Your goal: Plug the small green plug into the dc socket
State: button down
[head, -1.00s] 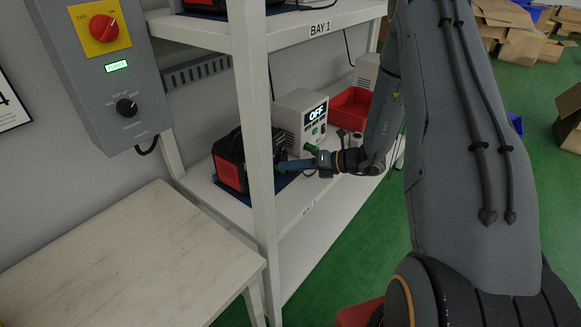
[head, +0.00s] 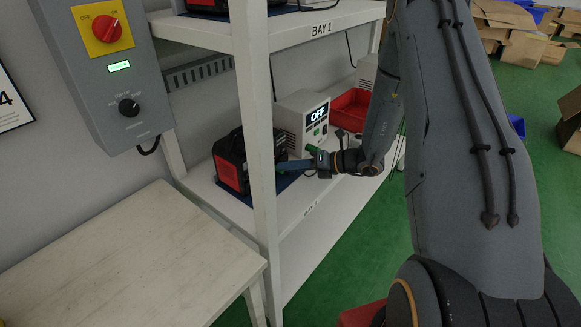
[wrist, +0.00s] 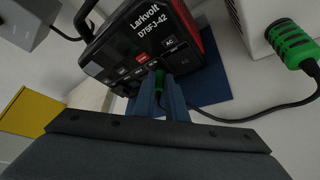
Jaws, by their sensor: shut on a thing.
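The black and red power station (head: 231,160) sits on the lower shelf, partly behind the white post. In the wrist view its labelled front panel (wrist: 130,50) is tilted in the picture. My gripper (wrist: 167,90) has its blue fingers shut on the small green plug (wrist: 160,77), which points at the lower part of that panel. The plug's tip is at or very close to the panel, and I cannot tell whether it is inside a socket. The dc socket itself is hidden. In the head view my gripper (head: 284,166) reaches in from the right.
A white unit (head: 299,122) reading OFF stands behind my gripper. A larger green connector (wrist: 292,42) is at this unit, with a black cable running from it. A red bin (head: 350,108) is farther back. The post (head: 257,130) stands left of my gripper.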

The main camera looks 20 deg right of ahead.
jog(key=shift+w+d+r, duration=0.2)
jog(key=shift+w+d, duration=0.05)
jog(key=shift+d, duration=0.05)
dwell(0.7)
jog(key=shift+w+a+r, duration=0.1)
jog(key=shift+w+a, duration=0.15)
jog(key=shift+a, duration=0.1)
dwell(0.7)
jog(key=shift+s+d, duration=0.15)
dwell(0.7)
jog(key=shift+r+p, duration=0.1)
jog(key=shift+p, duration=0.25)
jog(key=shift+s+r+p, duration=0.25)
jog(key=shift+r+p, duration=0.65)
jog(key=shift+p, duration=0.05)
jog(key=s+m, duration=0.1)
jog(key=s+f+t+h, duration=0.1)
jog(key=s+a+m+t+h, duration=0.1)
jog(key=shift+s+f+m, duration=0.15)
jog(key=shift+s+m, duration=0.15)
jog(key=shift+s, duration=0.1)
jog(key=s+m+t+h, duration=0.1)
jog(key=s+d+f+m+h, duration=0.1)
jog(key=s, duration=0.1)
jog(key=s+m+t+h, duration=0.1)
jog(key=s, duration=0.1)
jog(key=shift+d+f+t, duration=0.25)
jog(key=shift+f+t, duration=0.05)
jog(key=shift+f, duration=0.1)
jog(key=shift+r, duration=0.1)
